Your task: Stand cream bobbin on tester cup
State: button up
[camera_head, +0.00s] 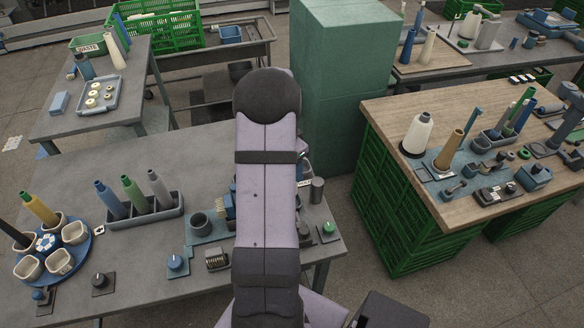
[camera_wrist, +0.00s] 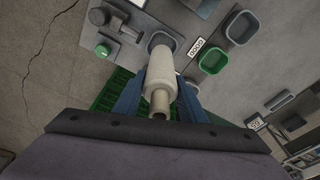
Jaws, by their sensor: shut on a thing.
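In the wrist view, the cream bobbin (camera_wrist: 160,68) lies between the two blue fingers of my gripper (camera_wrist: 160,90). The gripper is shut on it, and its narrow hollow end points toward the camera. The bobbin is held above the workplace; the gap below it cannot be told. In the head view, my arm hides the gripper and the held bobbin. A dark round cup (camera_head: 201,224) stands on a teal plate on the near grey table, left of my arm. It may be the tester cup; no label shows.
The near table holds a rack (camera_head: 146,214) of several cones, a blue round carrier (camera_head: 78,238) with cups, and knobs. A tall green cabinet (camera_head: 345,80) stands behind my arm. A wooden table (camera_head: 385,112) with a white cone (camera_head: 417,134) is at right. The table's back left is clear.

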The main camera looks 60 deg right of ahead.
jog(key=shift+f, duration=0.2)
jog(key=shift+f+b, duration=1)
jog(key=shift+f, duration=0.4)
jog(key=shift+f+b, duration=0.55)
jog(key=shift+f, duration=0.2)
dwell(0.3)
jog(key=shift+f+b, duration=0.3)
jog(key=shift+b, duration=0.05)
jog(key=o, duration=1.1)
